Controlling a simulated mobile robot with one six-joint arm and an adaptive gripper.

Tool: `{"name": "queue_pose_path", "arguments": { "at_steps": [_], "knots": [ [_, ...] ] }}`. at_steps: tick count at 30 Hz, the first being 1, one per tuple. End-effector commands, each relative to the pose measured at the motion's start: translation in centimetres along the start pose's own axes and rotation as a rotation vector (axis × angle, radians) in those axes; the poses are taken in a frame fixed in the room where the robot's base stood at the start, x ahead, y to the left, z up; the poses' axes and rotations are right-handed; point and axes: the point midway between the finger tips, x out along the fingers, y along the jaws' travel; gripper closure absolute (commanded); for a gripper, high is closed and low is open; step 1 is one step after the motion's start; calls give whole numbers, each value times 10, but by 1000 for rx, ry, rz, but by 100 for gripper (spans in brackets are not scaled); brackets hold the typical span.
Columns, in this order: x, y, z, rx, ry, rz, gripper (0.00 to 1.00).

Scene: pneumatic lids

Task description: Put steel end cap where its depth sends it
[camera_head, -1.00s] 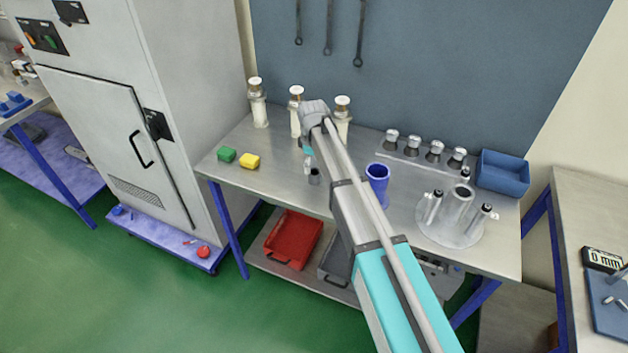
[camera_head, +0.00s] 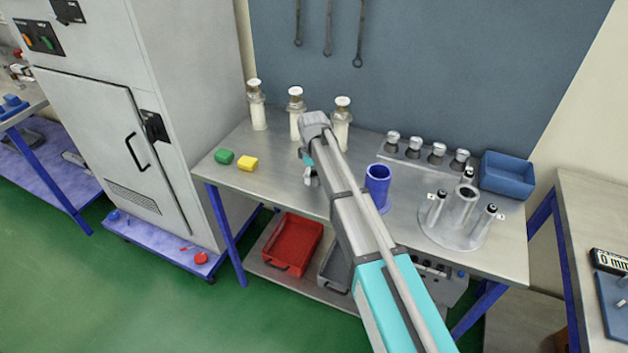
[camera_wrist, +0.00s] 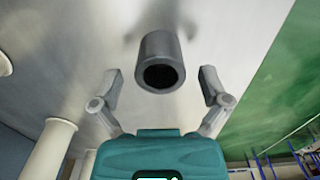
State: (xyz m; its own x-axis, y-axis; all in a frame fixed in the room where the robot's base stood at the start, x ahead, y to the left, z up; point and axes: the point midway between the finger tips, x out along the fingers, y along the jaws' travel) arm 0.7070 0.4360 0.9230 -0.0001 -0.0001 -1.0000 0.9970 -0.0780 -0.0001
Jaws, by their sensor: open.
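The steel end cap (camera_wrist: 160,62) is a short grey cylinder with a dark hollow in the end facing the wrist camera. It stands on the grey bench, in line with the middle of my gripper (camera_wrist: 160,78). My gripper is open, with one finger on each side of the cap and a visible gap on both sides. In the head view my gripper (camera_head: 311,177) is low over the bench, left of the blue cup; the cap cannot be told apart from it there. The depth of the hollow cannot be read.
Several white posts (camera_head: 257,110) stand behind my arm. Right of it are a blue cup (camera_head: 378,185), a round fixture (camera_head: 450,232) and a blue bin (camera_head: 507,173). Green (camera_head: 224,157) and yellow (camera_head: 247,163) blocks lie left. Red (camera_head: 292,243) and grey (camera_head: 334,268) trays sit below. A gauge (camera_head: 610,261) reads 0 mm.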

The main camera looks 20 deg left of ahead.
Motion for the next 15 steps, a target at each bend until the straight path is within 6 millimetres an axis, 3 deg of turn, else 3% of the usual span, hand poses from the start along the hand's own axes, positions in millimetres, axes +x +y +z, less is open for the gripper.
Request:
{"name": "queue_pose_path", "arguments": {
  "at_steps": [5, 15],
  "knots": [
    [0, 0, 0, 0, 0, 0, 5],
    [0, 0, 0, 0, 0, 0, 66]
  ]
}}
